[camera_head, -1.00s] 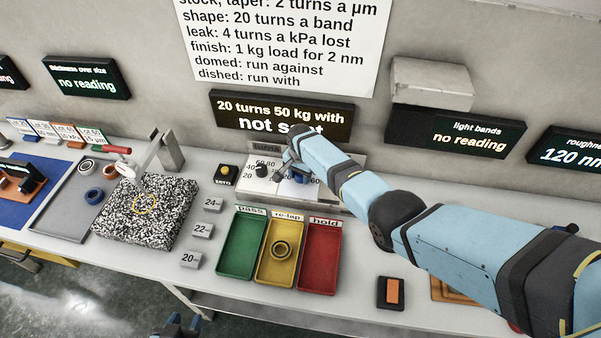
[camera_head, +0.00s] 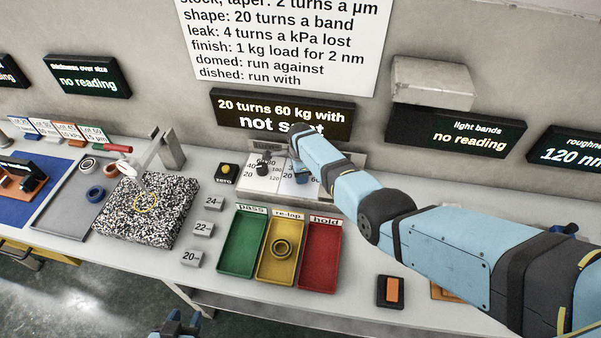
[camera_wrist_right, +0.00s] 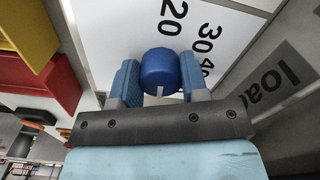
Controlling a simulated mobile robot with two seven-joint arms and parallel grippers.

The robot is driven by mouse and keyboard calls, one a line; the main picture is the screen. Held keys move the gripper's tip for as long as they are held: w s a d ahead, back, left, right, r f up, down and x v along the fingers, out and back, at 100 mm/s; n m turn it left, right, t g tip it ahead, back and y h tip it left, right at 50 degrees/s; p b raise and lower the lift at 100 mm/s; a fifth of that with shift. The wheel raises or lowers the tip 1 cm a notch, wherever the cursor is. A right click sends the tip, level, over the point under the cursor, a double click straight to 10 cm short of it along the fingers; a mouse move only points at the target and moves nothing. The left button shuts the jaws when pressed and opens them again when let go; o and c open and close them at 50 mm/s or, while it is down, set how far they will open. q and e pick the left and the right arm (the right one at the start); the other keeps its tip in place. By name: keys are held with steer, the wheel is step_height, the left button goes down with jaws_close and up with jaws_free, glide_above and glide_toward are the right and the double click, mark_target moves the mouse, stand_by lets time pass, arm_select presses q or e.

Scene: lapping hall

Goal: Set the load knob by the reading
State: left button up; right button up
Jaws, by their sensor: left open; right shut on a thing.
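My right gripper (camera_wrist_right: 160,80) is shut on the blue load knob (camera_wrist_right: 160,66), which stands on a white dial plate marked 20, 30, 40. In the head view my right arm largely hides that knob. The black turns knob (camera_head: 263,168) sits to its left on the same panel. The display (camera_head: 283,114) above reads "20 turns 60 kg with" and "not s…t", partly covered by my arm. The roughness display (camera_head: 568,150) reads 120 nm. The wall chart (camera_head: 285,40) says finish: 1 kg load for 2 nm. My left gripper (camera_head: 178,325) is open and empty at the bottom edge.
Green (camera_head: 241,246), yellow (camera_head: 270,275) and red (camera_head: 318,257) trays stand before the panel; a ring (camera_head: 281,248) lies in the yellow one. A speckled block (camera_head: 150,213) stands left. A button box (camera_head: 226,172) is beside the panel. The light bands display (camera_head: 460,138) reads no reading.

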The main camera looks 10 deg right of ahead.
steer(key=shift+m, duration=0.6)
steer(key=o, duration=0.9)
steer(key=shift+o, duration=0.2)
steer(key=shift+r, duration=0.15)
